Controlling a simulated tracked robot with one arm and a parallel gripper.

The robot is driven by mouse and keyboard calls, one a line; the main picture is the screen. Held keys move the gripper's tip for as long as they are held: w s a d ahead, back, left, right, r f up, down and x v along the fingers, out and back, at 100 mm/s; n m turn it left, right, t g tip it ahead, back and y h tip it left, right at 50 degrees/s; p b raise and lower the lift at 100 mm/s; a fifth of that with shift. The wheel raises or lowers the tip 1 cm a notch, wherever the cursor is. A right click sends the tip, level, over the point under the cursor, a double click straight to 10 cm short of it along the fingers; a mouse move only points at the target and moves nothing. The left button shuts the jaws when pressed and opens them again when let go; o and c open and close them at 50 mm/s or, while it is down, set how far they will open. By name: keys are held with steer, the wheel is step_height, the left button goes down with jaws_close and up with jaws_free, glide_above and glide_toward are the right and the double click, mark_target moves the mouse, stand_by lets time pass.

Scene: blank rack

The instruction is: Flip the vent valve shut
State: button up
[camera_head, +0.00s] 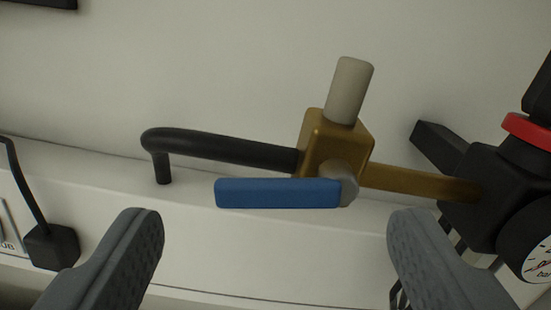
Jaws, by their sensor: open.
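The vent valve (318,139) is a brass block in the middle of the view, with a pale grey cylinder (349,90) rising from its top. Its blue lever (277,193) points left from a grey pivot (341,182) on the front of the block. The lever lies roughly in line with the black pipe (225,147) behind it. My gripper (275,245) is open and empty. Its two grey fingers stand at the lower left and lower right, with the lever above and between the fingertips in the picture. I cannot tell the distance in depth.
A brass pipe (415,182) runs right from the valve to a black regulator body (485,180) with a red ring (527,131) and a gauge (541,258). A black block with a cable (50,247) is at lower left. The pale wall above is mostly bare.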

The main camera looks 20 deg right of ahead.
mark_target(288, 186)
steer(key=shift+p+x, duration=0.45)
steer(key=shift+x, duration=1)
steer(key=shift+d, duration=0.1)
steer(key=c, duration=0.8)
